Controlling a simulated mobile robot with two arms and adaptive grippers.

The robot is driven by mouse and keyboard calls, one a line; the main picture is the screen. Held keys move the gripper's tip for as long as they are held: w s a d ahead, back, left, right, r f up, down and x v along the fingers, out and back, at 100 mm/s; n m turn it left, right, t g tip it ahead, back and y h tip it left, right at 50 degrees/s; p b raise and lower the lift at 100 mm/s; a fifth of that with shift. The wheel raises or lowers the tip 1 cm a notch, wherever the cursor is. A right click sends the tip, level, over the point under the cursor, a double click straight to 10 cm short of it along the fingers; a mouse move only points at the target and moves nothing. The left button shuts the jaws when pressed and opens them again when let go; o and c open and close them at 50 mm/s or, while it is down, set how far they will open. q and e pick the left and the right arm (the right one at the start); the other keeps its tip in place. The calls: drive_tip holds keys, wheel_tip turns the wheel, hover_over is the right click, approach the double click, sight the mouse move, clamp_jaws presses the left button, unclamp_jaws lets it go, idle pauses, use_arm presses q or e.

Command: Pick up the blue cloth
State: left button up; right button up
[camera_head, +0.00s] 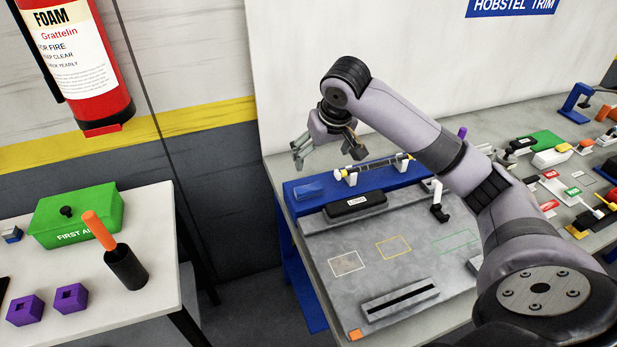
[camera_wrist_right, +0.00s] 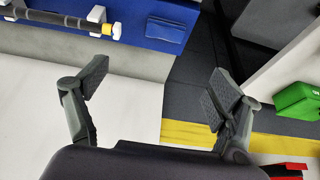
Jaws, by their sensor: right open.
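The blue cloth (camera_head: 308,190) lies flat at the left end of the blue raised ledge (camera_head: 375,177) at the back of the grey workbench. In the wrist view the cloth (camera_wrist_right: 165,33) is a small blue rectangle near the ledge's edge, beyond the fingertips. My right gripper (camera_head: 326,150) is open and empty, above and behind the cloth in the head view, apart from it. Its spread fingers also show in the wrist view (camera_wrist_right: 159,84). My left gripper is in neither view.
A dark rod in white holders (camera_head: 372,168) sits on the ledge right of the cloth, with a black case (camera_head: 355,205) in front. A white wall panel (camera_head: 300,60) stands behind. A left table (camera_head: 160,230) carries a green first-aid box (camera_head: 75,212). Tools crowd the bench's right.

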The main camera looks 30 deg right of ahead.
drive_tip(key=p, duration=0.2)
approach(308, 187)
drive_tip(key=f, duration=0.2)
drive_tip(key=w+d+f, duration=0.1)
drive_tip(key=shift+d, duration=0.1)
drive_tip(key=shift+p+x, duration=0.65)
drive_tip(key=shift+x, duration=0.15)
drive_tip(key=x, duration=0.1)
drive_tip(key=a+p+x, duration=0.1)
drive_tip(key=x, duration=0.1)
drive_tip(key=shift+w+d+f, duration=0.1)
drive_tip(key=shift+f, duration=0.25)
drive_tip(key=shift+w+f, duration=0.1)
drive_tip(key=shift+f, duration=0.2)
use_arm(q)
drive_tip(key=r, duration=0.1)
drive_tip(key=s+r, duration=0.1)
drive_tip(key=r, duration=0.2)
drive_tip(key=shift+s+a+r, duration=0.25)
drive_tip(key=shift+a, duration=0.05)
use_arm(e)
drive_tip(key=shift+c, duration=0.2)
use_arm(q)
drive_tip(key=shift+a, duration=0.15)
use_arm(e)
drive_tip(key=c, duration=1)
